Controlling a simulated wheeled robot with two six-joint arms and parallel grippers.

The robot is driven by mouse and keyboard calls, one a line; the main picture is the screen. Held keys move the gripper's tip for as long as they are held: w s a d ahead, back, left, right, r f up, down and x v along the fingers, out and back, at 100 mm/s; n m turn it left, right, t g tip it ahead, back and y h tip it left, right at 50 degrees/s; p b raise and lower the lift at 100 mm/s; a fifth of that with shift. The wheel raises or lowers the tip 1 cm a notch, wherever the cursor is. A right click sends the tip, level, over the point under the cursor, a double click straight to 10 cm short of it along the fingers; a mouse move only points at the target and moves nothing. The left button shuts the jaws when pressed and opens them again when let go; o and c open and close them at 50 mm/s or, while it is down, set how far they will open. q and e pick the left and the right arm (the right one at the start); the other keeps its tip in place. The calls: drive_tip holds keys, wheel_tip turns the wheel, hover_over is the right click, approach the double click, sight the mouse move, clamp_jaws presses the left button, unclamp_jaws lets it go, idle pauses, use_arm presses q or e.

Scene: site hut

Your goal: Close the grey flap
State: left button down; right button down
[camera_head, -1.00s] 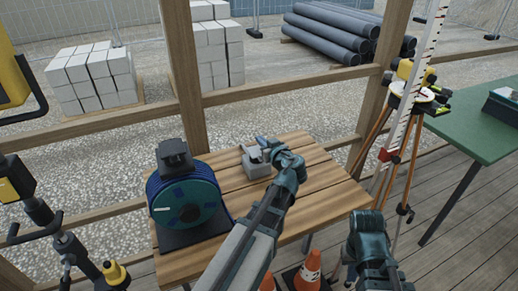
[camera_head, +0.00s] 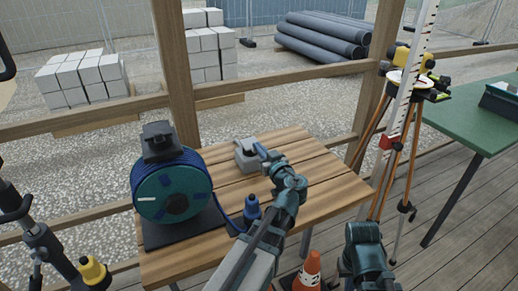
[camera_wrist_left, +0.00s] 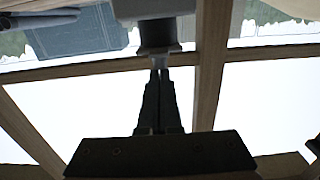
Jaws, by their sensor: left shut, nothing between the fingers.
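A small grey box (camera_head: 246,160) stands on the slatted wooden table (camera_head: 325,185), near its back edge. Its grey flap (camera_head: 248,144) is at the top; its exact angle is too small to tell. My left gripper (camera_head: 261,151) is shut and empty, with its tips at the box's right side, close to the flap. In the left wrist view the shut fingers (camera_wrist_left: 160,76) point at a grey part just beyond them; whether they touch it I cannot tell. Only a part of my right arm shows, at the lower right; its fingers are not visible.
A blue hose reel (camera_head: 172,192) stands on the table left of the box. A dark blue fitting (camera_head: 252,208) stands beside my left arm. A tripod instrument (camera_head: 408,75) and a green table (camera_head: 470,125) are to the right. An orange cone (camera_head: 308,272) is in front.

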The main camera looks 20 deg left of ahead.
use_arm(q)
drive_tip(key=shift+s+d+f, duration=0.1)
drive_tip(key=shift+f, duration=0.15)
idle(0.3)
wheel_tip(320, 180, up, 5)
drive_tip(key=p, duration=0.4)
drive_tip(key=s+d+f+b, duration=0.3)
drive_tip(key=s+d+f, duration=0.1)
drive_tip(key=s+d, duration=0.2)
drive_tip(key=shift+d+f+b, duration=0.15)
drive_tip(key=shift+d+b, duration=0.15)
drive_tip(key=shift+d, duration=0.25)
